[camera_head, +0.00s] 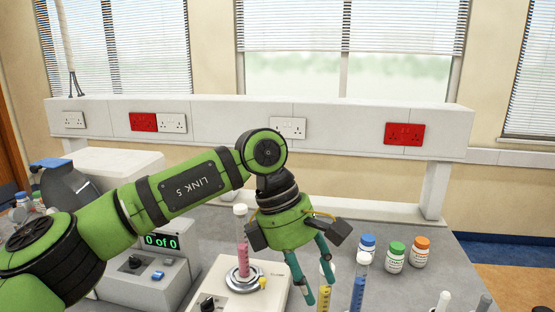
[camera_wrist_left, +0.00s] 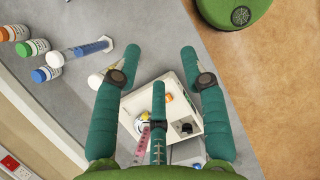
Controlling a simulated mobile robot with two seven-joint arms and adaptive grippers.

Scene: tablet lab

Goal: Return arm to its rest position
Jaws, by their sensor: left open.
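My left arm comes in from the left in the head view. Its green gripper (camera_head: 318,282) points down with its teal fingers spread, open and empty, above the bench. In the wrist view the open fingers (camera_wrist_left: 160,60) have nothing between their tips. A white-capped tube with pink liquid (camera_head: 243,258) stands on a white device (camera_head: 222,278) left of the gripper; both also show beyond the fingers in the wrist view. A cylinder with blue liquid (camera_head: 358,290) and one with yellow liquid (camera_head: 324,297) stand close to the fingers. My right gripper is out of view.
Bottles with blue (camera_head: 367,247), green (camera_head: 395,258) and orange (camera_head: 420,252) caps stand right of the cylinders. A machine with a green "0 of 0" display (camera_head: 161,241) stands behind my arm. A white socket rail (camera_head: 350,130) crosses the back. The bench (camera_head: 450,275) has bare room at right.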

